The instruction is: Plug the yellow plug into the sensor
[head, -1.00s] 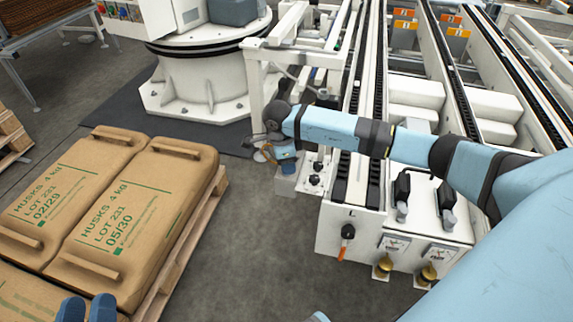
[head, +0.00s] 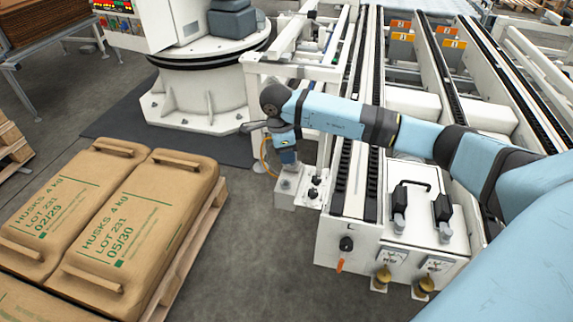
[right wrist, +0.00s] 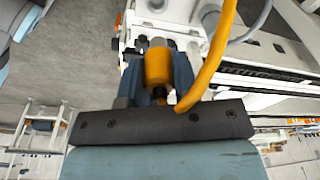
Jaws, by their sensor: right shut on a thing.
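My right gripper (head: 288,163) points down beside the front left corner of the conveyor frame. In the right wrist view its two blue fingers are shut on the yellow plug (right wrist: 157,66), one on each side. A thick yellow cable (right wrist: 212,62) runs up past the plug on the right; in the head view a thin yellow loop (head: 264,156) shows beside the gripper. I cannot clearly make out the sensor; pale metal parts (right wrist: 155,10) lie just beyond the plug, and contact cannot be told. My left gripper is out of view.
A small pale box (head: 288,184) stands just below the right gripper. The white conveyor frame (head: 335,243) is close on the right. A white robot pedestal (head: 200,95) stands behind. Brown sacks (head: 120,222) lie on a pallet at left. Bare floor (head: 250,260) lies between.

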